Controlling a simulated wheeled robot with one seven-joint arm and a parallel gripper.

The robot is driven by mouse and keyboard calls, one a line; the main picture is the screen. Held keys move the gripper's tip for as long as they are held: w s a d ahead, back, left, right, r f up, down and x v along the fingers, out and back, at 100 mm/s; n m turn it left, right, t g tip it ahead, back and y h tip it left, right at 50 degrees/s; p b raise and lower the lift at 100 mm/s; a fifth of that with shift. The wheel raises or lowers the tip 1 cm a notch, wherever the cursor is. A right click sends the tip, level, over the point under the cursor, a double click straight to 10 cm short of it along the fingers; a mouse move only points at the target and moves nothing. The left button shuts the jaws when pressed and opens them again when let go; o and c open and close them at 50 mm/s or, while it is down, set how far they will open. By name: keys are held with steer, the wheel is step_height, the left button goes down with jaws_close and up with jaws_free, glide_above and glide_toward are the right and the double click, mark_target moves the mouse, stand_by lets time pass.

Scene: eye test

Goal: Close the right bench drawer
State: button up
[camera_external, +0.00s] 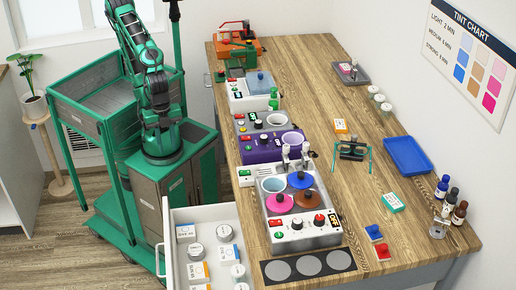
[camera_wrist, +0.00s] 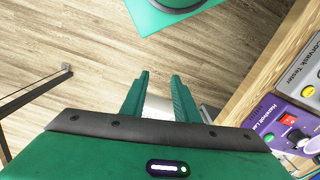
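A white bench drawer (camera_external: 167,243) stands pulled out from the left long side of the bench (camera_external: 335,85), near its front end. It holds round jars and small boxes. No other open drawer shows. In the wrist view my gripper (camera_wrist: 160,75) has two green fingers apart with nothing held between them. They point down beside the bench edge, over the floor. A pale surface shows between the fingers, and I cannot tell if it is the drawer. In the external view the fingertips cannot be made out among the green arm links.
Purple equipment (camera_wrist: 283,122) stands close to the bench edge at right in the wrist view. The bench top carries a grey cup station (camera_external: 310,238), a blue tray (camera_external: 408,156) and several bottles.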

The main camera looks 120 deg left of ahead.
steer(key=w+d+r, duration=0.2)
steer(key=w+d, duration=0.4)
steer(key=w, duration=0.1)
steer(key=m+t+y, duration=0.1)
steer(key=m+t, duration=0.1)
glide_above(157, 260)
steer(key=s+d, duration=0.2)
steer(key=s+d+x, duration=0.1)
steer(key=s+x, duration=0.1)
steer(key=x, duration=1.8)
steer(key=shift+a+f, duration=0.15)
steer(key=shift+a, duration=0.2)
jaws_close()
